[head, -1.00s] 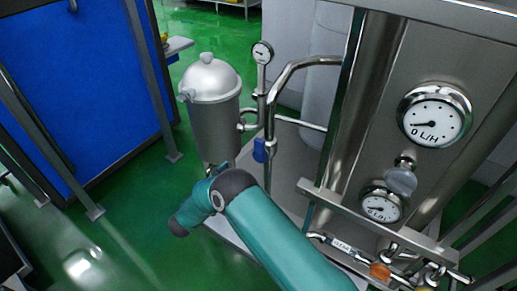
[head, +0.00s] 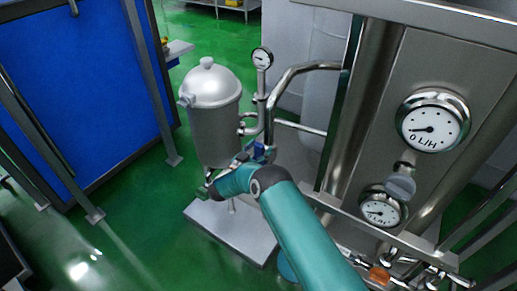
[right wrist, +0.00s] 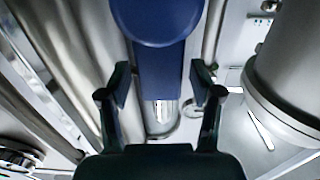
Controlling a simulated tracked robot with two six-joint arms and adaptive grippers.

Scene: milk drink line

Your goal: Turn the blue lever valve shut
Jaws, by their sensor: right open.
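The blue lever (head: 259,152) sits on the steel pipe between the tank and the gauge panel. In the head view my right arm and gripper hide most of it. In the right wrist view the blue lever (right wrist: 158,70) is large, with a rounded end at the top and a straight arm running down the picture. My right gripper (right wrist: 160,88) is open, with one finger on each side of the lever arm. Gaps show between the fingers and the lever. The right gripper (head: 243,158) is small and dark in the head view. My left gripper is out of view.
A lidded steel tank (head: 213,110) stands left of the pipe on a pale base plate (head: 228,232). A small gauge (head: 262,58) tops a thin pipe. The steel panel with a 0 L/H gauge (head: 432,122) fills the right. Green floor lies open at left.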

